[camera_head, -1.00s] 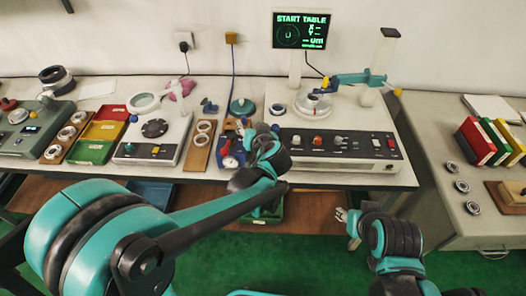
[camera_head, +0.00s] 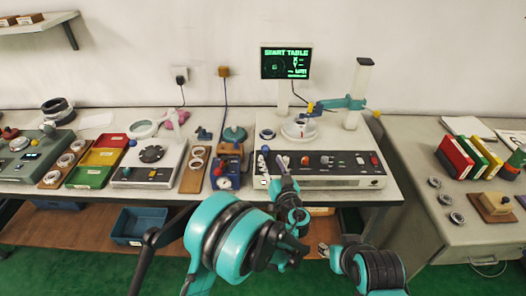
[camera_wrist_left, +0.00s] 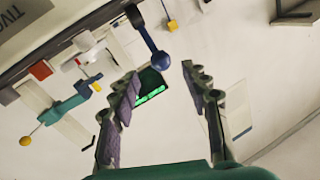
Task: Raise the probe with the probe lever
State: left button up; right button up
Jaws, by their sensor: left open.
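The measuring machine (camera_head: 340,183) stands on the bench, with a screen (camera_head: 286,63) above it and a teal probe arm (camera_head: 340,103) over its round table. The arm has a yellow ball (camera_head: 376,113) at its right end. My left gripper (camera_head: 272,160) is at the left end of the machine's front panel. In the left wrist view the gripper (camera_wrist_left: 161,75) is open and empty. A dark lever with a blue ball (camera_wrist_left: 162,60) shows between its fingertips; contact cannot be told. My right gripper (camera_head: 325,249) is low in front of the bench, its jaws unclear.
A blue device with a dial (camera_head: 226,172) stands close left of the left gripper. Further left are a tray of rings (camera_head: 194,170) and coloured bins (camera_head: 100,157). A side table with upright folders (camera_head: 470,157) is at right.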

aim_at(265, 149)
pick_arm(q)
jog(key=b+x, duration=0.1)
jog(key=x, duration=0.6)
jog(key=shift+w+a+b, duration=0.1)
jog(key=shift+w+b, duration=0.15)
jog(key=shift+b, duration=0.1)
grip_shut()
